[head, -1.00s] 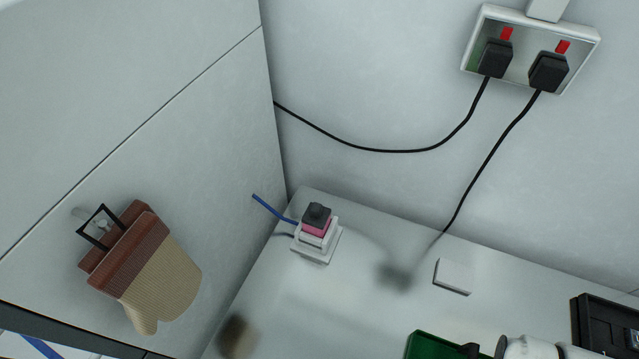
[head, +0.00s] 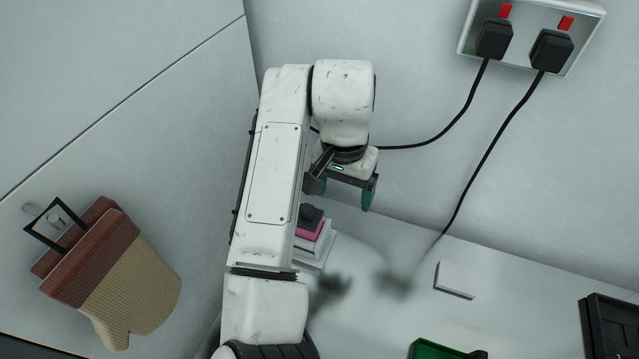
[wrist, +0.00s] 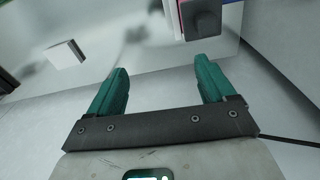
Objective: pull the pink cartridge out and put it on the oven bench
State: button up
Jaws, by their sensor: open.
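The pink cartridge (head: 309,229) has a dark knob on top and sits in a white socket block (head: 318,246) on the white bench, partly hidden behind my arm in the head view. In the wrist view the pink cartridge (wrist: 181,19) is at the top edge, partly cut off. My gripper (head: 345,193) has teal fingers and hangs above and to the right of the cartridge in the head view. In the wrist view my gripper (wrist: 162,80) is open, with nothing between its fingers, apart from the cartridge. I cannot tell which surface is the oven bench.
A white box (head: 455,279) lies on the bench (head: 400,245) to the right. A green tray (head: 445,350) and a black tray (head: 612,325) are at the lower right. Black cords run from the wall sockets (head: 527,40). An oven mitt (head: 125,285) hangs at left.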

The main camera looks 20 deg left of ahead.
send_near(308, 226)
jog(key=shift+w+a+r+n, duration=0.1)
jog(key=shift+w+a+n, duration=0.1)
jog(key=shift+w, duration=0.4)
jog(key=shift+w+a+r+n, duration=0.1)
jog(key=shift+w+n, duration=0.1)
jog(key=shift+w, duration=0.4)
jog(key=shift+s+a+f, duration=0.1)
jog(key=shift+f, duration=0.05)
notch_tip(308, 226, down, 10)
jog(key=shift+f+p, duration=0.25)
jog(key=shift+p, duration=0.6)
jog(key=shift+c, duration=0.5)
jog(key=c, duration=1.1)
jog(key=shift+r+p, duration=0.8)
jog(key=shift+p, duration=0.1)
